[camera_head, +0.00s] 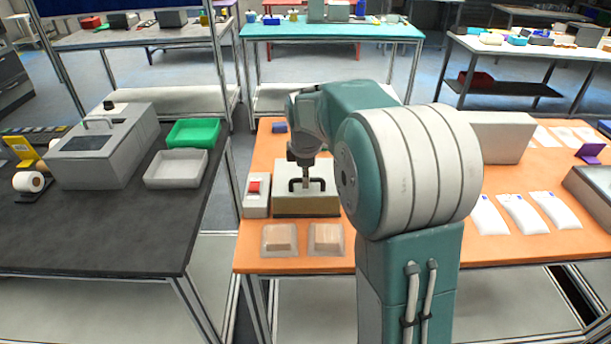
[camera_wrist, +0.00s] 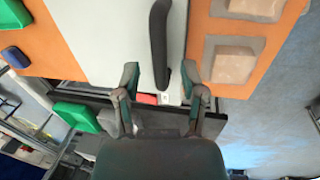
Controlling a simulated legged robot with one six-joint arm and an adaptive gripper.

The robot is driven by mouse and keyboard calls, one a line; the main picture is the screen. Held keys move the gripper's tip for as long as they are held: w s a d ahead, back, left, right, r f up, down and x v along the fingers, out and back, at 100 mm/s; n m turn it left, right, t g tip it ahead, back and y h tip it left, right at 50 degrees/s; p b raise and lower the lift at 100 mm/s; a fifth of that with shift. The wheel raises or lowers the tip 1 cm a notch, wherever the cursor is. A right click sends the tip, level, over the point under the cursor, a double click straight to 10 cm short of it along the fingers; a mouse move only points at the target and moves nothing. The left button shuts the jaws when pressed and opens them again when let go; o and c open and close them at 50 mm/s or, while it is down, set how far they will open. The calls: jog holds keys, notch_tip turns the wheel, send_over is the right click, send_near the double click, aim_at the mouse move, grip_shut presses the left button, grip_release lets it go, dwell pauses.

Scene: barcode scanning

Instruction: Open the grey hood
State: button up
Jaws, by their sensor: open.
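The grey hood (camera_head: 290,203) is a box-shaped cover on the orange table, with a dark bar handle (camera_head: 293,184) on it, and it looks closed. In the wrist view the pale hood surface (camera_wrist: 110,35) fills the upper middle, and its black handle (camera_wrist: 159,40) runs down toward my gripper (camera_wrist: 160,74). My gripper is open, one finger on each side of the handle's near end. Whether the fingers touch it I cannot tell. In the head view my gripper (camera_head: 306,178) is over the handle, its fingertips small and partly unclear.
A red-button box (camera_head: 254,188) stands left of the hood. Two packages (camera_head: 279,240) (camera_head: 326,239) lie in front of it. White pouches (camera_head: 523,213) lie to the right. The dark table at left holds a grey machine (camera_head: 100,148), a green tray (camera_head: 194,133) and a grey tray (camera_head: 176,169).

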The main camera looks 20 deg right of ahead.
jog(key=shift+d+f, duration=0.2)
jog(key=shift+f, duration=0.1)
grip_shut()
jog(key=shift+w+r, duration=0.1)
